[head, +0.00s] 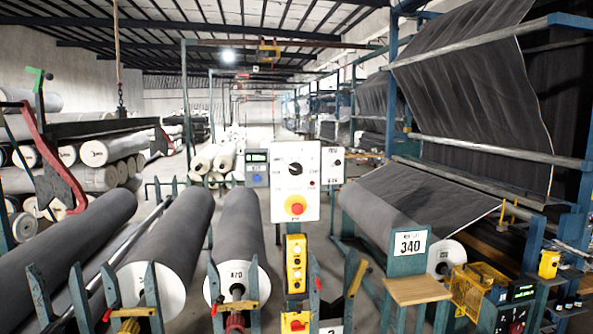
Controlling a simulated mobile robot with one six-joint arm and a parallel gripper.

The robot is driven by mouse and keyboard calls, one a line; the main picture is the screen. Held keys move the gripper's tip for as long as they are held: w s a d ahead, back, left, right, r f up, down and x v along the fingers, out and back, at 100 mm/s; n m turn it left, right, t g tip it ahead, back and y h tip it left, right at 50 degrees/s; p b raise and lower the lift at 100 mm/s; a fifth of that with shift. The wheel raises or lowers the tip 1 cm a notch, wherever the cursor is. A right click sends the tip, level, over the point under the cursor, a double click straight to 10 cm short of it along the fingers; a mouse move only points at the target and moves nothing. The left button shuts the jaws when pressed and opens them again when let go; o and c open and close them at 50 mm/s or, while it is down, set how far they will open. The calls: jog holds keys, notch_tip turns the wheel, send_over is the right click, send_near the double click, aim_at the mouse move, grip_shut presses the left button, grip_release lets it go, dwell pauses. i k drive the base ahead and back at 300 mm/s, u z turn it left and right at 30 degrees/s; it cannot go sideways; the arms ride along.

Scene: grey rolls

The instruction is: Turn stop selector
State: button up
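A white control panel (306,182) stands upright near the middle of the head view. A black selector knob (295,169) with printed marks around it sits on its upper part. A red knob on a yellow base (296,206) sits below it. The labels are too small to read, so I cannot tell surely which is the stop selector. A yellow button box (295,263) hangs under the panel, and another red button on yellow (296,322) shows at the bottom edge. My gripper is not in view.
Large grey rolls on blue stands (172,250) fill the left foreground. A wooden ledge (416,290) by a 340 sign (409,243) stands right of the panel. A fabric machine (470,110) and yellow cage (470,290) are at right. An aisle (262,134) runs behind.

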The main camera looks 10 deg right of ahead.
aim_at(295, 168)
jog(key=u, duration=0.15)
jog(key=k, duration=0.45)
jog(key=u, duration=1.05)
jog(key=k, duration=1)
jog(key=u, duration=0.8)
jog(key=i, duration=1.6)
jog(key=z, duration=1)
jog(key=i, duration=0.6)
jog(key=z, duration=0.3)
